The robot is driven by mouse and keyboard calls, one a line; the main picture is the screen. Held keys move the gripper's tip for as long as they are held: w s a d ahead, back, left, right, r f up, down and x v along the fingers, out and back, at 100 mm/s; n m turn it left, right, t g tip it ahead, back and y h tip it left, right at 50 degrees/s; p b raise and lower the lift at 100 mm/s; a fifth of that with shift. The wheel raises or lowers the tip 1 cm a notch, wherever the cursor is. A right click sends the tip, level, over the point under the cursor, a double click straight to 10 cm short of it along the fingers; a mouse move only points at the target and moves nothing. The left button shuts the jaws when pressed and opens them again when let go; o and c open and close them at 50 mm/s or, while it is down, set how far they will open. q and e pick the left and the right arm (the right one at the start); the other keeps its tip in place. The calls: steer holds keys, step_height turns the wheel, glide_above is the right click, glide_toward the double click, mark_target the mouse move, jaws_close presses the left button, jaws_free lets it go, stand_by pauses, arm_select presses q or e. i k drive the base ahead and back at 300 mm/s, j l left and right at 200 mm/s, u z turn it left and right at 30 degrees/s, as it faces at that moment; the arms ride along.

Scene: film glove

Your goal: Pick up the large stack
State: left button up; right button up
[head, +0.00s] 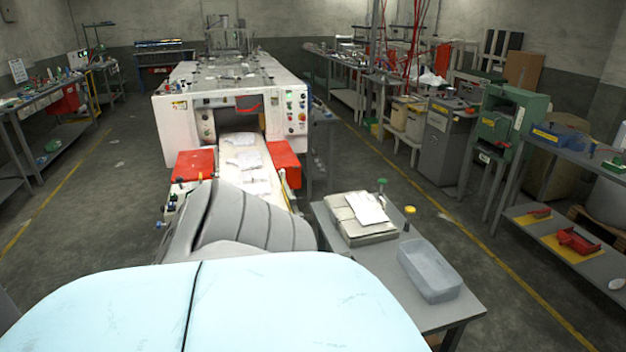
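A stack of flat, pale grey-beige pieces (352,231) lies on the grey side table (335,262) right of centre in the head view. White sheets (367,207) lie on top of it. Several small, thin white packs (243,160) lie on the white conveyor (236,140) that comes out of the machine. They look flatter than the stack on the table. Neither of my grippers shows in the head view, so whether they hold anything cannot be seen. Nothing touches the stack from above.
A grey open bin (430,272) stands on the table in front of the stack. The white machine (230,85) is ahead. Open floor (470,235) lies right of the table.

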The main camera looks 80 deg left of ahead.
mark_target(257, 183)
steer(key=u, duration=3.35)
steer(key=i+j+u, duration=0.1)
steer(key=j+u, duration=0.2)
steer(key=j, duration=0.15)
steer(key=i+j+u, duration=0.15)
steer(key=j+u, duration=0.15)
steer(key=j, duration=0.15)
steer(key=i+j+u, duration=0.15)
steer(key=j+u, duration=0.15)
steer(key=i+j+u, duration=0.3)
steer(key=j, duration=0.15)
steer(key=i+j+u, duration=0.1)
steer(key=i+j, duration=0.3)
steer(key=i, duration=0.15)
steer(key=i+j+u, duration=0.15)
steer(key=i+j, duration=0.2)
steer(key=i, duration=0.2)
steer(key=i+l+z, duration=0.1)
steer(key=i+z, duration=0.65)
steer(key=i+j+z, duration=0.1)
steer(key=i+z, duration=0.75)
steer(key=i, duration=0.25)
steer(key=i+j+z, duration=0.1)
steer(key=i+z, duration=0.4)
steer(key=i, duration=0.2)
